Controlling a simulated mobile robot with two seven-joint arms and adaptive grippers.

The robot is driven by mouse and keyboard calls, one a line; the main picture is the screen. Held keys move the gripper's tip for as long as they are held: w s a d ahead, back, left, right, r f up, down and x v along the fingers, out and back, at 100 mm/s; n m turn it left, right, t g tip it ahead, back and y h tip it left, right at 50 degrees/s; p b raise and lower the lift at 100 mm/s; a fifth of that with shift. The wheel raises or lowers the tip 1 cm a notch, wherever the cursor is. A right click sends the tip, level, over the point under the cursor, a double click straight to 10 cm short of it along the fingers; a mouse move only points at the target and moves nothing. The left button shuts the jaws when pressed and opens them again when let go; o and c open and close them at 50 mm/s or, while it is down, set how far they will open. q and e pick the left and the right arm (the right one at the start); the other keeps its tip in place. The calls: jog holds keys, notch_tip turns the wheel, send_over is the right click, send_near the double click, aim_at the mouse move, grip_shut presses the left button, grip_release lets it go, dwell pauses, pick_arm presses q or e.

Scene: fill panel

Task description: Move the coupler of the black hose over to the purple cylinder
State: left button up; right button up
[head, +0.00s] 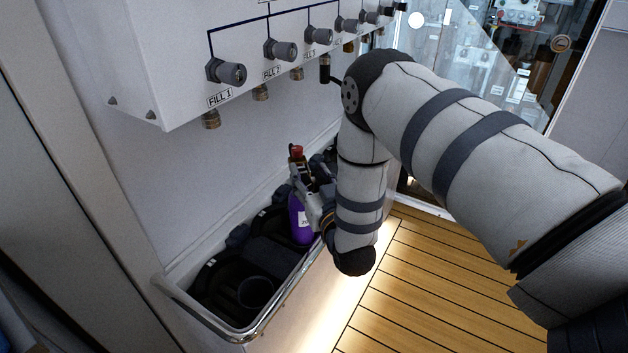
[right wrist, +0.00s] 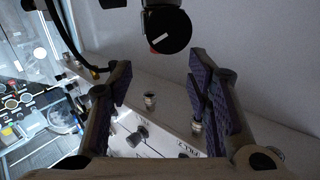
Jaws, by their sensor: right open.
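The purple cylinder (head: 299,222) stands upright in the rack in the head view, with a red-topped piece (head: 296,150) above it. My right gripper (head: 300,178) is close to the cylinder's upper part and partly covers it. In the right wrist view my right gripper (right wrist: 160,85) is open, with nothing clamped between its pads. A black round part with a white label (right wrist: 166,30) lies ahead of the fingers; I cannot tell what it belongs to. A black coupler (head: 325,68) hangs under the panel in the head view, its hose mostly hidden by my arm. My left gripper is out of view.
The white fill panel (head: 175,60) carries several grey knobs, with brass fittings (head: 211,119) below. The rack's metal rail (head: 215,327) surrounds dark holders, including an empty ring (head: 255,292). The wooden floor (head: 420,290) is clear at the right. A glass partition (head: 450,50) stands behind.

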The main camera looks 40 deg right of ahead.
jog(key=v, duration=0.3)
jog(key=shift+s+a, duration=0.1)
jog(key=shift+s, duration=0.25)
jog(key=s+a+f+n+g+y, duration=0.1)
jog(key=s+a+f+g, duration=0.25)
jog(key=s+f, duration=0.25)
jog(key=s+a+f+g+y, duration=0.2)
jog(key=s+f+g, duration=0.2)
jog(key=s+f, duration=0.2)
jog(key=s+a+f+n+g+y, duration=0.1)
jog(key=s+a+f+g, duration=0.15)
jog(key=s+f, duration=0.35)
jog(key=s+a+n+g+y+p, duration=0.1)
jog(key=s+a+g, duration=0.2)
jog(key=s+g, duration=0.6)
jog(key=s, duration=1.4)
jog(key=shift+s+g, duration=0.35)
jog(key=shift+g, duration=0.05)
jog(key=shift+w, duration=0.1)
